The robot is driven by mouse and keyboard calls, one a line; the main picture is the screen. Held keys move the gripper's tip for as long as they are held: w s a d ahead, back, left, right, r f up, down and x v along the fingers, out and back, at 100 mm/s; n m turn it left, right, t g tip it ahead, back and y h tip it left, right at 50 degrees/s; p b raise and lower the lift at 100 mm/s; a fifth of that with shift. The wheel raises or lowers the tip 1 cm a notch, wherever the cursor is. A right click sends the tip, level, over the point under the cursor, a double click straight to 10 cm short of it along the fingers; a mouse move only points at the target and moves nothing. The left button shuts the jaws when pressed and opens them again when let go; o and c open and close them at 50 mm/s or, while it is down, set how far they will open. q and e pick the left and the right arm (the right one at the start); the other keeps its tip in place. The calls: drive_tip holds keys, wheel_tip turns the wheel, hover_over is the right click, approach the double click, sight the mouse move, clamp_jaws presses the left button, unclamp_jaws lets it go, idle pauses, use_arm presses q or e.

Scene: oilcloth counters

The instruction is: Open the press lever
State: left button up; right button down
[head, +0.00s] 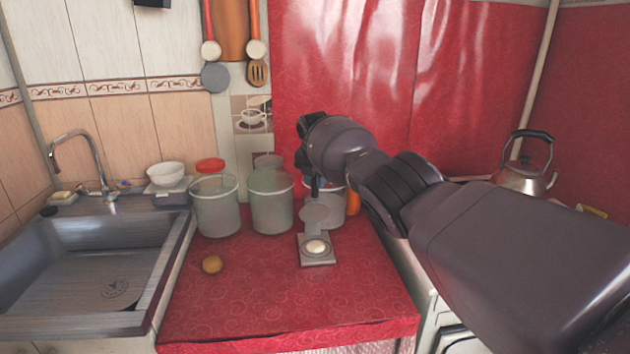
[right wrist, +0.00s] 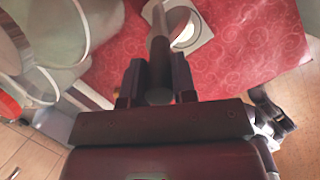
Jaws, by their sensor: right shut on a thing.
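The press stands on the red counter, with a square grey base (head: 318,261) and a round white piece (head: 316,246) lying on it. Its round grey upper plate (head: 315,214) is raised off the base, towards the back. My right gripper (head: 315,188) is above and behind the plate. In the right wrist view, its fingers (right wrist: 157,84) are shut on the dark press lever (right wrist: 159,53), which runs forward from between them. The press base (right wrist: 205,27) lies beyond the lever there, partly hidden by it. My left gripper is not in view.
Two large translucent containers (head: 215,212) (head: 271,209) stand left of the press, and another container (head: 331,211) stands behind it. The sink (head: 90,265) is further left. The front counter is mostly clear.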

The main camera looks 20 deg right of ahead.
drive_tip(key=c, duration=0.9)
unclamp_jaws()
drive_tip(key=shift+r, duration=0.1)
drive_tip(key=shift+s+r, duration=0.1)
drive_tip(key=shift+r, duration=0.2)
drive_tip(key=p+v, duration=0.2)
drive_tip(key=v, duration=0.2)
drive_tip(key=shift+r, duration=0.25)
drive_tip(key=p+v, duration=0.2)
drive_tip(key=v, duration=0.3)
drive_tip(key=shift+s+a+r, duration=0.1)
drive_tip(key=shift+s+r, duration=0.1)
drive_tip(key=shift+r, duration=0.05)
